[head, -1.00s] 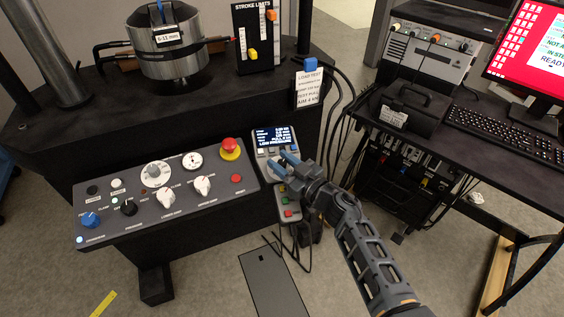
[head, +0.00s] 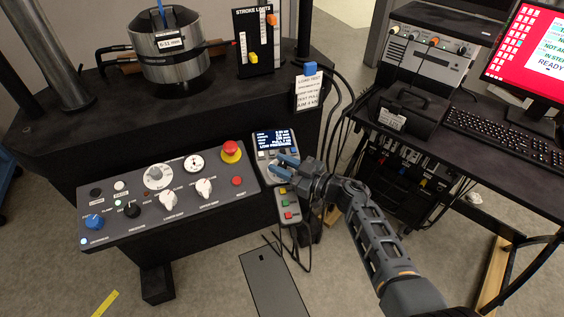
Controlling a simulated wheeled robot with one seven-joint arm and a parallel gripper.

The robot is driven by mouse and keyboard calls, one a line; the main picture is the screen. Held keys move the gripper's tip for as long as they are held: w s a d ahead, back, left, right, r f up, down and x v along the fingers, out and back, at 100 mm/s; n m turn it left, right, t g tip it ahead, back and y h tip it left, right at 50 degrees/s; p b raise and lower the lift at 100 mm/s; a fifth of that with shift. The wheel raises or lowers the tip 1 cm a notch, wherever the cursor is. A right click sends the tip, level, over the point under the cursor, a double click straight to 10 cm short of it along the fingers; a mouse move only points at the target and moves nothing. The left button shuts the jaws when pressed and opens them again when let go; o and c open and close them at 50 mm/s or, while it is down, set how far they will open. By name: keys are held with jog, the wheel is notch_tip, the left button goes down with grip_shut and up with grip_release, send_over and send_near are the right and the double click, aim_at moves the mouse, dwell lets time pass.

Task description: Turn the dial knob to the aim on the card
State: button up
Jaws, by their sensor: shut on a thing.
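The card (head: 309,92) hangs on the black frame below a blue block; its print is small, with a load test heading and an aim in kN on the bottom line. The grey control box with a lit dark display (head: 272,139) sits right of the sloped panel. My gripper (head: 280,164) reaches in from the right, its blue fingers just below the display. It is shut on the dial knob on the box face, which the fingers mostly hide. The display's small figures cannot be read surely.
The sloped panel (head: 150,225) carries several knobs and a red emergency button (head: 231,151). A small button box (head: 288,206) with green and red buttons hangs just below my gripper. Cables run beside the frame. A desk with a keyboard (head: 510,140) stands right.

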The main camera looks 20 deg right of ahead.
jog(key=n+g+y, duration=0.2)
jog(key=n, duration=0.1)
jog(key=shift+d+f+g+y+b, duration=0.1)
jog(key=shift+d+g+y+b, duration=0.1)
jog(key=shift+g+y+b, duration=0.2)
jog(key=n+g+y+b, duration=0.2)
jog(key=n+g+b, duration=0.1)
jog(key=n+g, duration=0.1)
jog(key=shift+f+g, duration=0.2)
jog(key=shift+g, duration=0.2)
jog(key=n+g+b, duration=0.4)
jog(key=g+b, duration=0.1)
jog(key=b, duration=0.1)
jog(key=shift+a+f+n+g+y, duration=0.1)
jog(key=shift+n+g+y, duration=0.2)
jog(key=shift+y, duration=0.1)
jog(key=shift+n+g+b, duration=0.7)
jog(key=shift+g+b, duration=0.3)
jog(key=shift+b, duration=0.2)
jog(key=shift+r+n+g+h+b, duration=0.2)
jog(key=shift+n+g+h+b, duration=0.1)
jog(key=shift+b, duration=0.1)
jog(key=shift+a+r, duration=0.1)
jog(key=shift+r, duration=0.05)
jog(key=o, duration=0.9)
jog(key=shift+o, duration=0.2)
